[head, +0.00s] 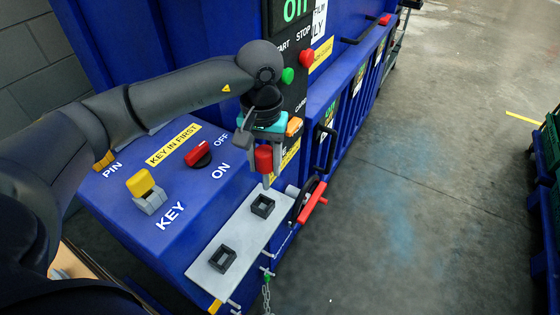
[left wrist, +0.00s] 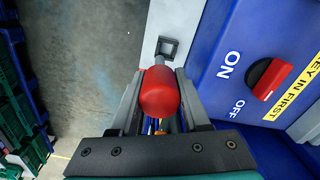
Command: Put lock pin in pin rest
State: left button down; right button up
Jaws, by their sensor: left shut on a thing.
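The lock pin (head: 264,158) has a red head and a thin grey shaft pointing down. My left gripper (head: 262,147) is shut on its red head and holds it upright over the far end of a pale grey plate (head: 243,232). Two black square holders stand on this plate, a far one (head: 262,206) and a near one (head: 222,259). The pin's lower end shows just behind the far holder; I cannot tell whether they touch. In the left wrist view the red head (left wrist: 160,92) sits between the fingers, with one holder (left wrist: 167,47) beyond it. My right gripper is not in view.
A blue panel carries a red key switch (head: 198,153) and a yellow key piece (head: 141,183). A red-handled latch (head: 312,203) stands close right of the plate. Concrete floor is clear to the right, with green and blue crates (head: 545,210) at the edge.

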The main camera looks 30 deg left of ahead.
pick_arm(q)
jog(key=shift+w+a+f+n+p, duration=0.1)
jog(key=shift+a+n+p, duration=0.05)
jog(key=shift+a, duration=0.3)
jog(key=shift+w+a+f+n+p, duration=0.1)
jog(key=shift+a+n+p, duration=0.05)
jog(key=shift+a, duration=0.25)
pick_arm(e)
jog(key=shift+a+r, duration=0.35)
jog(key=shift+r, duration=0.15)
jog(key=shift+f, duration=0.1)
pick_arm(q)
jog(key=shift+b, duration=0.35)
jog(key=shift+f+b, duration=0.55)
notch_tip(320, 180, down, 5)
jog(key=b, duration=0.4)
jog(key=shift+r, duration=0.15)
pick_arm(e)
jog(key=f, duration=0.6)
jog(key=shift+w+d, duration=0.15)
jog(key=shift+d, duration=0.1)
pick_arm(q)
jog(key=shift+b, duration=0.9)
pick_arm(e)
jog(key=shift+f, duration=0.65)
pick_arm(q)
jog(key=shift+f+b, duration=2.05)
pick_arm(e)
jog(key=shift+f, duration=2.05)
